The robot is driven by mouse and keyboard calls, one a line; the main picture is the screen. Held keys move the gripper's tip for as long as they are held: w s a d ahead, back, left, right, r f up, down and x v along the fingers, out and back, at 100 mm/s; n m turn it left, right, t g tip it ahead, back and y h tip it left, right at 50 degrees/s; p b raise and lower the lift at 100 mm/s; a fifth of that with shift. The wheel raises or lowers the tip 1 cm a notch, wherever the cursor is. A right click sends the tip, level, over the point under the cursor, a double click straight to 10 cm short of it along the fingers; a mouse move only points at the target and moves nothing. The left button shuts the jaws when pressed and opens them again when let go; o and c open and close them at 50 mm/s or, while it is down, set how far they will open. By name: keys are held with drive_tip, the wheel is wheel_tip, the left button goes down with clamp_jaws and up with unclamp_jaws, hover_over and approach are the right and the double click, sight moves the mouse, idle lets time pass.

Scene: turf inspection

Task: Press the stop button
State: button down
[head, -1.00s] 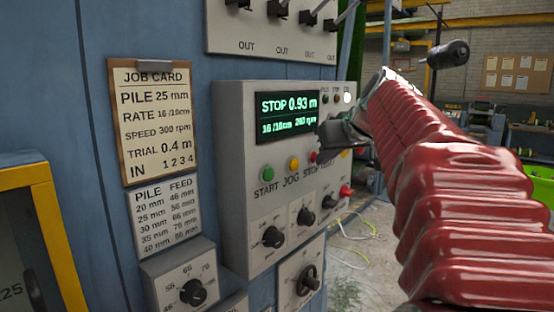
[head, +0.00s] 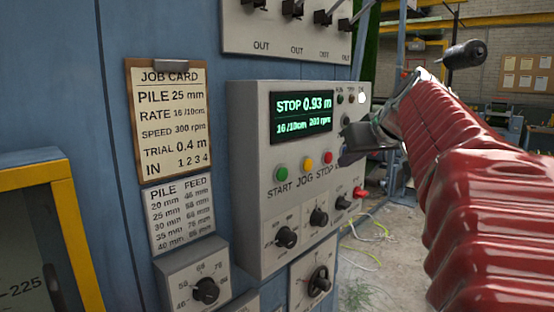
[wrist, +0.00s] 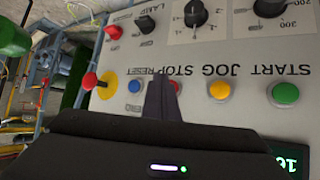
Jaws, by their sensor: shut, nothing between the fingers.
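The stop button (head: 328,157) is a small red round button above the word STOP on the grey control panel (head: 245,200). In the head view it is in plain sight, just left of my gripper (head: 346,157). In the wrist view the panel is upside down, and the stop button (wrist: 175,87) is partly hidden behind my gripper's fingers (wrist: 160,82). The fingers are shut and empty, in front of the STOP and RESET labels. Contact with the panel cannot be told. The green display (head: 303,117) reads STOP 0.93 m.
Beside the stop button are a yellow JOG button (head: 307,164), a green START button (head: 281,173) and a blue button (wrist: 134,86). A red mushroom knob (wrist: 90,80) on a yellow disc juts out farther along. Several dials sit below. A job card (head: 168,120) hangs left.

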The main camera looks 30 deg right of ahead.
drive_tip(key=shift+s+d, duration=0.25)
drive_tip(key=shift+s, duration=0.45)
drive_tip(key=shift+s+d, duration=0.25)
drive_tip(key=shift+s, duration=0.4)
drive_tip(key=shift+s+d, duration=0.25)
drive_tip(key=shift+s, duration=0.45)
